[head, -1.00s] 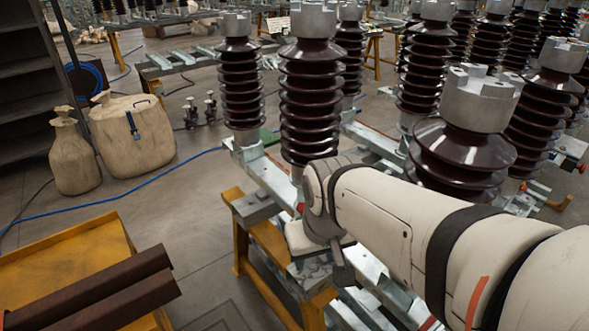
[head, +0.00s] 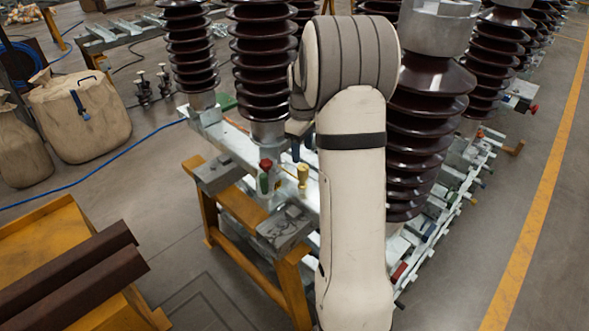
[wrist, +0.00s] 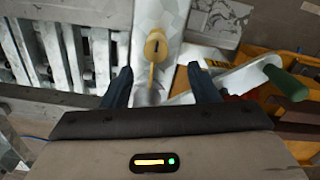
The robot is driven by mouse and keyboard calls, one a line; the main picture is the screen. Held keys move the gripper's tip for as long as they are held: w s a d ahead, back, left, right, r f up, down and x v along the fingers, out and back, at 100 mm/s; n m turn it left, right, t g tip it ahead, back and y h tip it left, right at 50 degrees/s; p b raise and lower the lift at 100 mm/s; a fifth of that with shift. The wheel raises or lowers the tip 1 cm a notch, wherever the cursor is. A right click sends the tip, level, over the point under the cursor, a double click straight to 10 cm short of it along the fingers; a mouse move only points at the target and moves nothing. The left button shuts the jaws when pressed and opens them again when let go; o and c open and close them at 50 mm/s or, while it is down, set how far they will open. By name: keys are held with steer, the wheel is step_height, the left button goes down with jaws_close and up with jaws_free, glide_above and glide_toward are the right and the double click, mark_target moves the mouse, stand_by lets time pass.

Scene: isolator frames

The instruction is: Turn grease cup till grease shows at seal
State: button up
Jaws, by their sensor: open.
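The grease cup (wrist: 155,46) is a small brass-yellow knob on the galvanized steel frame. In the wrist view it lies just beyond and between my fingertips, with a thin yellowish stem running toward me. In the head view the brass cup (head: 303,174) stands upright beside my forearm. My gripper (wrist: 160,82) is open, its two dark blue fingers apart, with nothing held. In the head view the gripper (head: 296,140) is mostly hidden behind my arm. I cannot make out the seal or any grease.
A lever with a green handle (wrist: 286,83) lies right of my fingers; a red-and-green knob (head: 264,177) stands left of the cup. Tall brown ribbed insulators (head: 262,65) crowd the frame. A yellow trestle (head: 215,225) carries it.

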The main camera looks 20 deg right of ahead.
mark_target(302, 167)
steer(key=shift+w+d+f, duration=0.15)
steer(key=shift+d+f, duration=0.05)
steer(key=shift+f, duration=0.25)
step_height(302, 167, down, 7)
steer(key=shift+f, duration=0.1)
